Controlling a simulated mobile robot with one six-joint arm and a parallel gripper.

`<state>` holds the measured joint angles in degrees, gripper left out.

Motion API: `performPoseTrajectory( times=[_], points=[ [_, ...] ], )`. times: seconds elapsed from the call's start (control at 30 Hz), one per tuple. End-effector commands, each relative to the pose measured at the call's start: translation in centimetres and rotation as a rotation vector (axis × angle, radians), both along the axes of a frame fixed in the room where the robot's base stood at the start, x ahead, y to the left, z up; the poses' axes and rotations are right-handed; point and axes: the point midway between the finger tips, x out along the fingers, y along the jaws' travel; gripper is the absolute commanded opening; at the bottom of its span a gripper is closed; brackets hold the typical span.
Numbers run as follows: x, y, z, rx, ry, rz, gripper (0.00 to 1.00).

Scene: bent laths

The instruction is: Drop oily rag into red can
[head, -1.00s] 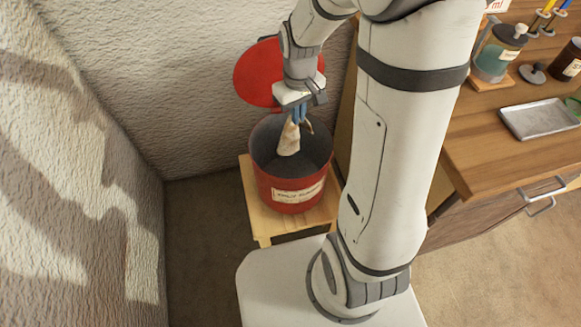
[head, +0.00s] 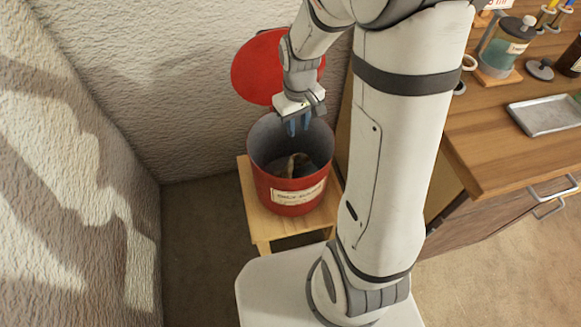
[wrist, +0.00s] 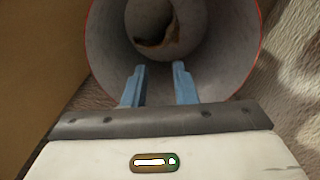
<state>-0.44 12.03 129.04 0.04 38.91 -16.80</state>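The red can (head: 291,197) stands upright on a small wooden stool, with its red lid raised behind it. A tan and brown oily rag (head: 297,162) is down inside the can, apart from my gripper. The rag also shows in the wrist view (wrist: 157,28) within the grey inside of the can, only partly in sight. My gripper (head: 298,127) is just over the can's mouth, pointing down. Its blue fingers are apart and empty in the wrist view (wrist: 160,85).
The red lid (head: 262,68) is close behind my gripper, against the wall. The wooden stool (head: 263,228) holds the can. A workbench (head: 500,148) at the right carries a metal tray (head: 545,116) and a glass jar (head: 503,50). A textured wall is close at the left.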

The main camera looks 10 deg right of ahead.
Motion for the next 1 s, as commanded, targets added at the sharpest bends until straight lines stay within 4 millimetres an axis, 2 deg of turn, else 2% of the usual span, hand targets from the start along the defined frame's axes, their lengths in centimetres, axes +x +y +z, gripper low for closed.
performPoseTrajectory(
  times=[0.2, 0.53, 0.7, 1.0],
  points=[
    [0.01, -0.03, 0.00, 0.000, 0.000, -0.001, 0.30],
    [0.01, -0.06, 0.00, 0.000, 0.000, -0.001, 0.57],
    [0.00, -0.07, 0.00, 0.000, 0.000, -0.002, 0.58],
    [0.01, -0.10, 0.00, 0.000, 0.000, -0.002, 0.82]
  ],
)
